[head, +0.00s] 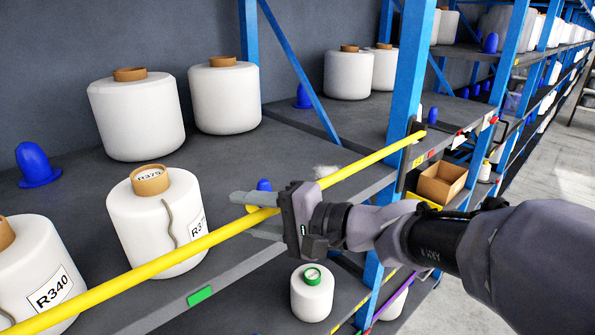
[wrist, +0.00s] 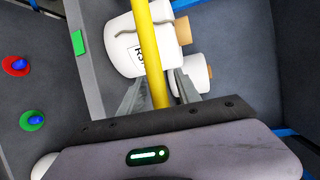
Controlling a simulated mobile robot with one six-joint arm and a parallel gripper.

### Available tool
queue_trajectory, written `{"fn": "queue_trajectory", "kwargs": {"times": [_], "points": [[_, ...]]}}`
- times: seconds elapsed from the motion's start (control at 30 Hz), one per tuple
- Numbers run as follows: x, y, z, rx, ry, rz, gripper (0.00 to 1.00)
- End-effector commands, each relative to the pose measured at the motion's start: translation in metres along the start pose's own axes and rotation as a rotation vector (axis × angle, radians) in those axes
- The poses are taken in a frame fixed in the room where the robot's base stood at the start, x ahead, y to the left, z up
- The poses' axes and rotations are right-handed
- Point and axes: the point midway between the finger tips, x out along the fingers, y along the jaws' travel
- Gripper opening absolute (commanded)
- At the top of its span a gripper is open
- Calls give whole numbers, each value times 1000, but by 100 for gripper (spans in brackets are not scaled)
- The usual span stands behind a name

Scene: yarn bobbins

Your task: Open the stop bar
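The yellow stop bar (head: 205,242) runs across the front of the upper shelf. Its right end meets a dark bracket (head: 415,140) on the blue post; its left end leaves the head view. My gripper (head: 256,214) is at the bar, with one finger above it and one below. In the wrist view the bar (wrist: 150,45) passes between the two fingers of my gripper (wrist: 160,82), with narrow gaps seeming to show beside it. The fingers look open around the bar.
White bobbins, one labelled R375 (head: 143,230) and one R340 (head: 28,270), stand behind the bar. A bobbin with a green core (head: 312,295) is on the shelf below. A blue post (head: 408,85) and a cardboard box (head: 441,184) are at the right. The aisle floor (head: 560,180) is clear.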

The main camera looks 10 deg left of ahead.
Motion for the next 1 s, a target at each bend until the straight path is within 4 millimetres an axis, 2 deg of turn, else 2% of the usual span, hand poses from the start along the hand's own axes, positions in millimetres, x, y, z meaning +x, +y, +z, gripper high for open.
{"fn": "queue_trajectory", "kwargs": {"times": [0.33, 0.53, 1.0], "points": [[6, 0, 0, 1, 0, 0, 40], [6, 0, 0, 1, 0, 0, 0], [6, 0, 0, 0, 0, 0, 0]]}}
